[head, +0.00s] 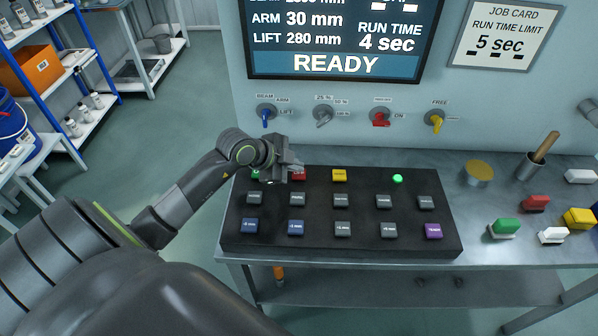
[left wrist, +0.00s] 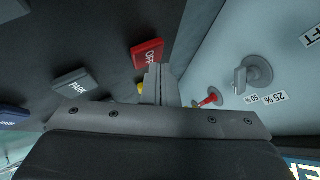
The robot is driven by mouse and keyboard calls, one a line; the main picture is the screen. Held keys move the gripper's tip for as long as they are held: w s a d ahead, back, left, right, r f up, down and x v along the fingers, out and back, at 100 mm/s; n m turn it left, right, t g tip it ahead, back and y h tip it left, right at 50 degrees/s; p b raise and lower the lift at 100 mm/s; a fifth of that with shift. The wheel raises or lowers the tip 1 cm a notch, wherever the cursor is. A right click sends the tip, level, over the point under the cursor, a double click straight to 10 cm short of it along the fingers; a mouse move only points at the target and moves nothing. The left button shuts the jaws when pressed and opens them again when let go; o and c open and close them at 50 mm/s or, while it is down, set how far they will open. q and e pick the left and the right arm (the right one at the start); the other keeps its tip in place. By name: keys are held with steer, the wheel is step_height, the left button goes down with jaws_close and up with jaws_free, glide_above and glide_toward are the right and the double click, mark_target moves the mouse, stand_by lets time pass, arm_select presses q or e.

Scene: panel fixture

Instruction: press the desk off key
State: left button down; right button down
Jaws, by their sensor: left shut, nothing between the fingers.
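The red key (head: 299,175) is in the back row of the black key desk (head: 345,258), partly covered by my left gripper. In the left wrist view the red key (left wrist: 147,53) reads OFF and stands just beyond the fingertips. My left gripper (head: 294,167) is shut and empty, over the back row between the green key and the red key. Its closed fingers (left wrist: 157,80) show in the left wrist view; I cannot tell whether they touch the key. My right gripper is not in view.
A yellow key (head: 339,175) is right of the red one, a green lamp (head: 397,179) further right. A grey PARK key (left wrist: 75,84) shows in the left wrist view. Switch knobs line the wall behind. The screen (head: 345,40) reads READY. Loose keys lie at the right.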

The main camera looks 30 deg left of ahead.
mark_target(295, 175)
arm_select(q)
steer(key=shift+f, duration=0.5)
stand_by(0.7)
steer(key=shift+r+p, duration=0.9)
steer(key=shift+p, duration=0.2)
step_height(295, 175, up, 5)
steer(key=p, duration=0.6)
stand_by(0.7)
